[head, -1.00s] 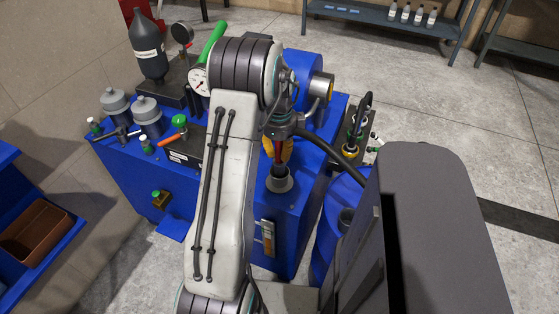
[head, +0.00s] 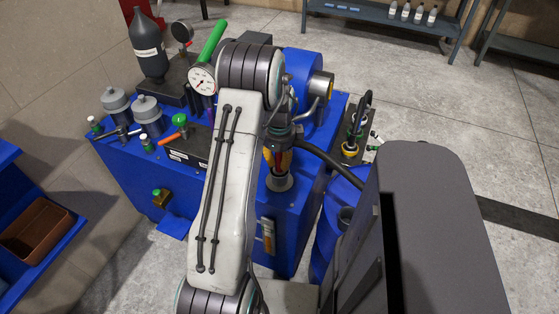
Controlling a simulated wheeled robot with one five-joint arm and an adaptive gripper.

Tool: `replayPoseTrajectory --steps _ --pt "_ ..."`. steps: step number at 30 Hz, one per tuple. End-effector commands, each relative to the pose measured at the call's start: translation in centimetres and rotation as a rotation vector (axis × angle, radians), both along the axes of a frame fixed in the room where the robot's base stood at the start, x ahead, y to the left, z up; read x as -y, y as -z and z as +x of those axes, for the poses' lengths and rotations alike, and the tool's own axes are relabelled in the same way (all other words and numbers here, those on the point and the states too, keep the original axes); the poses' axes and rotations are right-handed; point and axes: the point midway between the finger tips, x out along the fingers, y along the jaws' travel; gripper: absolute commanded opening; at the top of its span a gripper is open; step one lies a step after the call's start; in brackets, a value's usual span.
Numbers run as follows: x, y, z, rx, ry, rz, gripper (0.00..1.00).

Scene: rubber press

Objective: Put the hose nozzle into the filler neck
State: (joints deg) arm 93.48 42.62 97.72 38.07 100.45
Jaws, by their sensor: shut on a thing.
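The filler neck (head: 279,184) is a short grey collar on top of the blue machine cabinet, just right of my forearm. My gripper (head: 279,158), with dark, yellow-edged fingers, is shut on the hose nozzle (head: 280,161), of which a red part shows between the fingers. The nozzle is roughly upright, right above the neck, with its lower end at the neck's mouth. The fingers hide much of it, so I cannot tell how far its tip is inside. A black hose (head: 335,165) runs from the nozzle to the right and down.
A pressure gauge (head: 202,80), a green-handled lever (head: 214,43), grey caps (head: 147,112) and a dark bottle (head: 148,45) stand on the cabinet left of my arm. A blue motor (head: 302,66) is behind the gripper. A blue drum (head: 335,220) stands at right.

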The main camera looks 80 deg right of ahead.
Motion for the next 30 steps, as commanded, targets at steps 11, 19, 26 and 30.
replayPoseTrajectory --steps 11,19,26,30 --pt "0.0 0.1 0.0 0.0 0.0 0.0 0.41" --pt "0.0 -0.6 0.0 0.0 0.0 0.0 0.41" --pt "0.0 -3.7 0.0 0.0 0.0 -0.004 0.41" --pt "0.0 -6.3 0.0 0.0 0.0 -0.005 0.41"
